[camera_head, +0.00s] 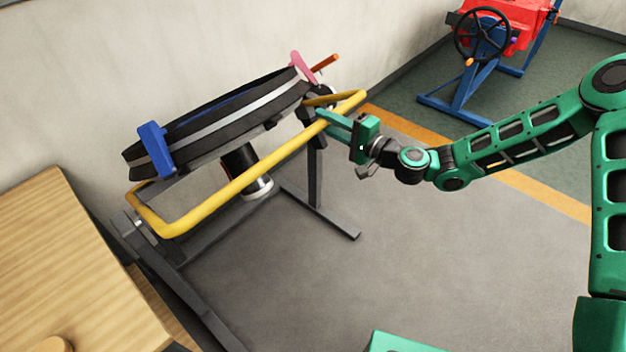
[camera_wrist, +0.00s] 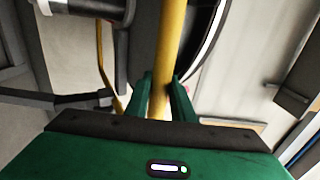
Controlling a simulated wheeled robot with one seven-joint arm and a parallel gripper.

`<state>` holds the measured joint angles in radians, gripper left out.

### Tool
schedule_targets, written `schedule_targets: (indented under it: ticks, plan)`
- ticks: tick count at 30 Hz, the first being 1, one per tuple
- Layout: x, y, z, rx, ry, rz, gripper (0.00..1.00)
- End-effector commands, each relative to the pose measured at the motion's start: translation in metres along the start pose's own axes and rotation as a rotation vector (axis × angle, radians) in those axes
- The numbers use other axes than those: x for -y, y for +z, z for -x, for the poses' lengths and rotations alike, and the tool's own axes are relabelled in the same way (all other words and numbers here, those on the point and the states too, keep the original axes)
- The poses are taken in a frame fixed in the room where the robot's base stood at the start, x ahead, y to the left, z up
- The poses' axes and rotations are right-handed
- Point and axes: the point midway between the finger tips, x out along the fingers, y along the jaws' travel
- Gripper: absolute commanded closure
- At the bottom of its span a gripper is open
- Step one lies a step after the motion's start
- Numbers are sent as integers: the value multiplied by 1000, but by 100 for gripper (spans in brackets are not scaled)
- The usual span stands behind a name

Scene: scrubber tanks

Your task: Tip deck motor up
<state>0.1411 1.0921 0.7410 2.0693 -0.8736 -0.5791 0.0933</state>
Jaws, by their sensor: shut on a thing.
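The deck (camera_head: 222,128) is a round black disc with a grey band, mounted on a dark stand. It is tilted, its right side higher than its left. Its motor (camera_head: 240,170), a dark cylinder with a light lower end, hangs under the deck. A yellow bar (camera_head: 228,190) forms a frame around the deck's near side. My gripper (camera_head: 322,113) is at the right end of the yellow bar. In the wrist view the green fingers (camera_wrist: 161,90) are shut on the yellow bar (camera_wrist: 170,45), one on each side of it.
A blue clamp (camera_head: 156,150) sits on the deck's left rim, and a pink lever (camera_head: 303,67) and an orange handle (camera_head: 325,64) stand at its right. A wooden table (camera_head: 70,270) is at lower left. A red machine with a black handwheel (camera_head: 482,34) stands at the back right. The grey floor in the middle is clear.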

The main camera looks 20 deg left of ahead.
Motion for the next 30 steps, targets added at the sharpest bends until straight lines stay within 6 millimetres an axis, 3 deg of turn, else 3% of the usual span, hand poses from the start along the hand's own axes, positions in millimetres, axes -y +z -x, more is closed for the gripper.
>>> schedule_targets:
  ticks: [10,23,30]
  plan:
    - [32,1,-25,2,-1,3,100]
    - [38,0,-29,1,-3,1,100]
    - [54,1,-48,2,-5,4,100]
